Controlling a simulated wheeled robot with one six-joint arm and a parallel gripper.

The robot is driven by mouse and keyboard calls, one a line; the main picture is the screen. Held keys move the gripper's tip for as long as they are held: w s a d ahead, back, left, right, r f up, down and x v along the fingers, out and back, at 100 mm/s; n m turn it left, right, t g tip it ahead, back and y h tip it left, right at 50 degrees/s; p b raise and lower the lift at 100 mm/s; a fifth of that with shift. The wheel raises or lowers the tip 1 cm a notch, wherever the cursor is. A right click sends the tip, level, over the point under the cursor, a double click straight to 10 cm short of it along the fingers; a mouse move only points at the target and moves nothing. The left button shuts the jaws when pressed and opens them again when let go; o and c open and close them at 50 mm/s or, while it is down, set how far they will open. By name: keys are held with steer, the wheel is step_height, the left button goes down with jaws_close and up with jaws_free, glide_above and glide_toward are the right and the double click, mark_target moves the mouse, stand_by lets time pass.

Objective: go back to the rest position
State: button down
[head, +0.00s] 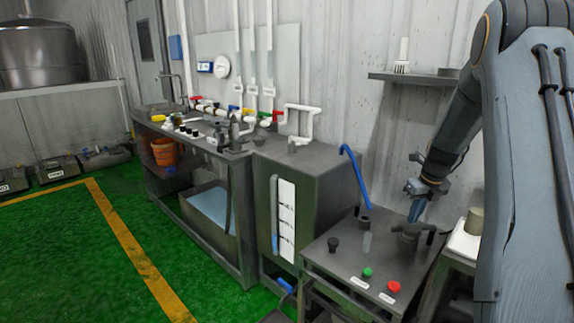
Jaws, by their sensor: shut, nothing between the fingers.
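My arm reaches down from the upper right of the head view. My gripper (416,212) points down over the right back part of a small metal table (335,262). Its fingers look shut and hold nothing that I can see. They are just above or beside a dark round fitting (408,232) on the table. I cannot tell if they touch it.
A shelf (415,79) is behind my arm. Green floor (70,260) is open at left.

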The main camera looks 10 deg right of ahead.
steer(key=s+a+r+n, duration=0.1)
steer(key=s+a+n, duration=0.3)
steer(key=a+n, duration=0.25)
steer(key=s+a+r+n+g, duration=0.1)
steer(key=s+a+n, duration=0.3)
steer(key=a+n, duration=0.25)
steer(key=s+a+r+n, duration=0.1)
steer(key=s+a+n, duration=0.2)
steer(key=a+n, duration=0.35)
steer(key=s+a+n, duration=0.6)
steer(key=s+n, duration=0.2)
steer(key=s, duration=0.1)
steer(key=s+a+n+g, duration=0.1)
steer(key=s+a+n, duration=0.5)
steer(key=s, duration=0.3)
steer(key=shift+n, duration=0.85)
steer(key=shift+a+r, duration=0.1)
